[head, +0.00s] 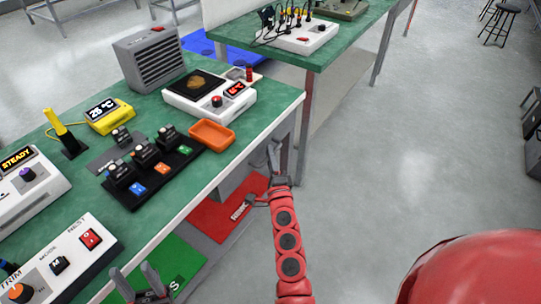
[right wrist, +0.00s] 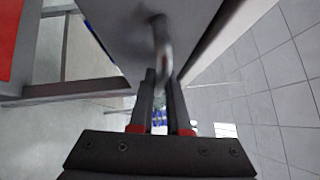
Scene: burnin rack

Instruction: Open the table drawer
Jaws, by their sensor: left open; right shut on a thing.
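The drawer front (right wrist: 118,28) is a grey panel that fills the upper middle of the right wrist view. A curved metal handle (right wrist: 161,45) stands out from it. My right gripper (right wrist: 162,78) is shut on this handle, with its two dark fingers on either side of the handle's near end. In the head view my right gripper (head: 273,157) is beside the right edge of the green-topped table (head: 262,97); the handle is hard to make out there. My left gripper (head: 150,285) is open and empty at the table's front edge, bottom left.
On the table are an orange tray (head: 212,134), a black rack (head: 150,178) with several modules, a hotplate (head: 212,95) and a grey heater box (head: 148,58). Open floor (head: 410,150) lies to the right.

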